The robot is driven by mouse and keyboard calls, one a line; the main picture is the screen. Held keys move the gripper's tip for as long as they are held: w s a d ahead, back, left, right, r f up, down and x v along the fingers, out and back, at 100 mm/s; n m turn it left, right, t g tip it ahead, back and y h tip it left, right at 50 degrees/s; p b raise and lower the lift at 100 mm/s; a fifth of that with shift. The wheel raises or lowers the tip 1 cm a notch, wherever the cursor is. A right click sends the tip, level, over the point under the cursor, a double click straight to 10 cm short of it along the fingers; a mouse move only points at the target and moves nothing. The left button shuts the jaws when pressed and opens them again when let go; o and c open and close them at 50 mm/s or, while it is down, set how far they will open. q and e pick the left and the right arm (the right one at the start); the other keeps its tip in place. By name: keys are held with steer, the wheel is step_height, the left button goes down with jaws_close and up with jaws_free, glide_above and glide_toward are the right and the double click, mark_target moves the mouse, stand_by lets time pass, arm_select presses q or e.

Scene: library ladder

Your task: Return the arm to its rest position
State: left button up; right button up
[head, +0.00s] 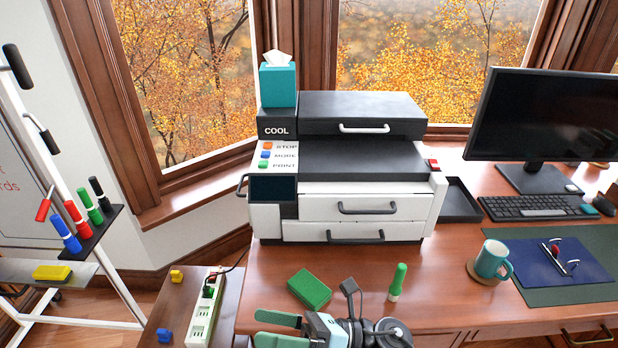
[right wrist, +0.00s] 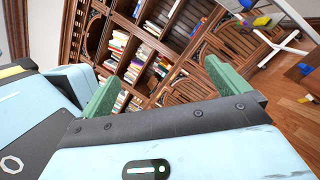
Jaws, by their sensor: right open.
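My right gripper (head: 262,328) is at the bottom of the head view, over the front edge of the wooden desk (head: 455,290). Its two green fingers point left and stand apart with nothing between them. In the right wrist view the same gripper (right wrist: 163,78) is open and empty, with bookshelves far behind it. My right arm's dark wrist joints show at the bottom edge of the head view; the rest of the arm is out of view. My left gripper is in neither view.
A green block (head: 310,289) and a green marker (head: 397,281) are on the desk close to my right gripper. A power strip (head: 204,310) lies on a lower surface at left. A printer (head: 345,200) stands behind; a mug (head: 493,260) is at right.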

steer(key=s+d+f+m+t+h+p, duration=0.1)
steer(key=d+f+m+t+h, duration=0.6)
steer(key=m, duration=0.8)
steer(key=d+f+m+t+h, duration=0.65)
steer(key=d+m+t, duration=0.25)
steer(key=m, duration=0.7)
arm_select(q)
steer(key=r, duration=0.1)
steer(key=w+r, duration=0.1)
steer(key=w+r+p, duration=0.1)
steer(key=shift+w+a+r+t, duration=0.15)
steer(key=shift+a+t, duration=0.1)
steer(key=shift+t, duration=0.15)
arm_select(e)
steer(key=s+d+f+m+g+h, duration=0.2)
steer(key=s+d+f+m+g, duration=0.2)
steer(key=s, duration=0.5)
steer(key=s+d+f+m+g+h, duration=0.3)
steer(key=s+d+f+m+g, duration=0.1)
steer(key=s+f+m, duration=0.3)
steer(key=s+d+f, duration=0.1)
steer(key=s, duration=0.1)
steer(key=shift+s+d+f+m+h, duration=0.3)
steer(key=shift+d+f+h, duration=0.05)
steer(key=shift+d+f, duration=0.05)
